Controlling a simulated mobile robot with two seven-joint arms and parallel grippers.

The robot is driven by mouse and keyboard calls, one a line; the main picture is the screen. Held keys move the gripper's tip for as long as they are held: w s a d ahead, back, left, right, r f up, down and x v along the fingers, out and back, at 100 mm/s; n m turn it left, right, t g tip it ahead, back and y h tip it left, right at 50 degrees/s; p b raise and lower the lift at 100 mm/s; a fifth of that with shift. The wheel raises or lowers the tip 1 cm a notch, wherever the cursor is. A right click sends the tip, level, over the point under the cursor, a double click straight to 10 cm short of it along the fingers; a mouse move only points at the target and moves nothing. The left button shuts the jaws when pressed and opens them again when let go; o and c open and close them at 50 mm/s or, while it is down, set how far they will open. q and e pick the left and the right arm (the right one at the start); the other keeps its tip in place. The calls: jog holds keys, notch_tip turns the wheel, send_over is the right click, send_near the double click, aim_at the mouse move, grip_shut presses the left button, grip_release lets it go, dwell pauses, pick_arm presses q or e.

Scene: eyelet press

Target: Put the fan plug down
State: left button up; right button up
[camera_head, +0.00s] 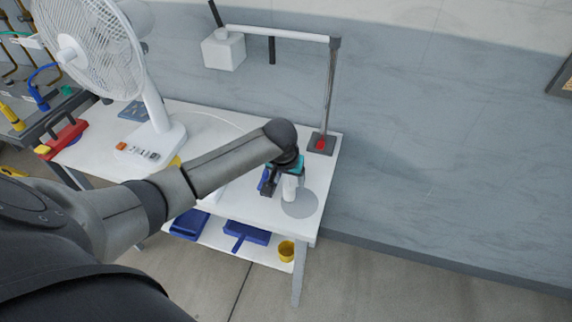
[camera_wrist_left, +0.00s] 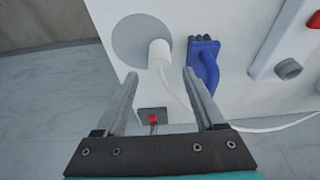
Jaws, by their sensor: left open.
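The fan plug is a white cylinder with a white cord. In the left wrist view the plug (camera_wrist_left: 159,52) stands at the edge of a grey round disc (camera_wrist_left: 135,40), just beyond and between the fingertips. In the head view the plug (camera_head: 290,188) shows beside my left gripper (camera_head: 277,187), near the table's front right corner. My left gripper is open; its fingers also show in the left wrist view (camera_wrist_left: 160,80) and look apart from the plug. The white fan (camera_head: 152,105) stands on the table at left. My right gripper is not in view.
A blue object (camera_wrist_left: 204,62) lies right of the plug. A post with a white arm (camera_head: 331,85) rises from a base with a red button (camera_head: 320,144) at the back right. Blue trays (camera_head: 248,233) and a yellow cup (camera_head: 286,250) are on the lower shelf (camera_head: 213,236).

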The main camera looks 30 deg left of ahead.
pick_arm(q)
jog(key=p+v, duration=0.1)
jog(key=v, duration=0.7)
jog(key=shift+r, duration=0.15)
